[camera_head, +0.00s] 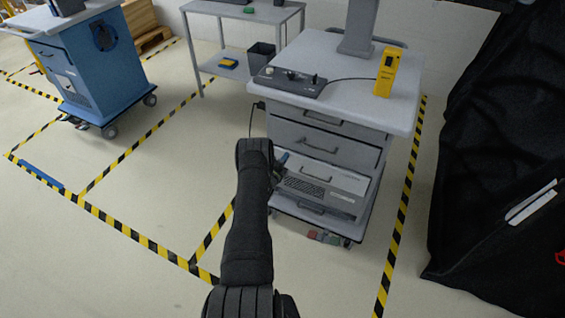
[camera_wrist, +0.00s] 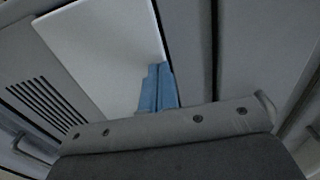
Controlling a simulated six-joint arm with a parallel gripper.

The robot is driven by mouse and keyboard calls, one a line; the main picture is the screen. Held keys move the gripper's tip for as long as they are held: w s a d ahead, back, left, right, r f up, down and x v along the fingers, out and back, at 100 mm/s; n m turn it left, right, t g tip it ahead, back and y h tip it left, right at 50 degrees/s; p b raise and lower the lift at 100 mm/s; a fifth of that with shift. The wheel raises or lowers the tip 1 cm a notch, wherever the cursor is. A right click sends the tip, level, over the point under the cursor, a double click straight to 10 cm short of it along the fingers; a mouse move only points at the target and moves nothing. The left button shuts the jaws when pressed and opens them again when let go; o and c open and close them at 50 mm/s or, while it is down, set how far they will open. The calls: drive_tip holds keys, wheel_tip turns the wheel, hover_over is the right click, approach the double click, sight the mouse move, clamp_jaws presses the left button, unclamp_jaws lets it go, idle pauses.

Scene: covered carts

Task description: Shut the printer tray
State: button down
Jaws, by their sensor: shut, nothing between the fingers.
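The printer (camera_head: 320,188) is a light grey unit with dark vent slots in the lower part of a grey cart, below its drawers. In the wrist view a pale flat panel (camera_wrist: 100,45) lies close ahead, with vent slots (camera_wrist: 48,108) to its left; I cannot tell whether this panel is the tray or how far the tray is out. My gripper (camera_wrist: 158,88) has blue fingertips pressed together, empty, at the panel's right edge; contact is unclear. In the head view a bit of blue fingertip (camera_head: 283,158) shows by the printer's upper left, and my arm hides part of that side.
The grey cart (camera_head: 400,113) carries a control box (camera_head: 290,82) and a yellow device (camera_head: 387,72) on top. Its drawers (camera_head: 325,147) look shut. A black cover (camera_head: 500,150) stands at right. A blue cart (camera_head: 88,70) is far left.

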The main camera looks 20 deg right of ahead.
drive_tip(key=shift+w+d+r, duration=0.2)
drive_tip(key=shift+d+r, duration=0.05)
drive_tip(key=shift+d, duration=0.1)
drive_tip(key=v, duration=1.4)
drive_tip(key=shift+s+a+f, duration=0.2)
drive_tip(key=shift+s+a, duration=0.05)
drive_tip(key=shift+a, duration=0.1)
drive_tip(key=shift+w+d, duration=0.1)
drive_tip(key=x, duration=1.3)
drive_tip(key=shift+w+d, duration=0.25)
drive_tip(key=shift+w, duration=0.05)
drive_tip(key=shift+a+f, duration=0.1)
drive_tip(key=v, duration=1.1)
drive_tip(key=shift+s, duration=0.25)
drive_tip(key=shift+a, duration=0.15)
drive_tip(key=x, duration=1.1)
drive_tip(key=shift+w+d, duration=0.25)
idle(0.8)
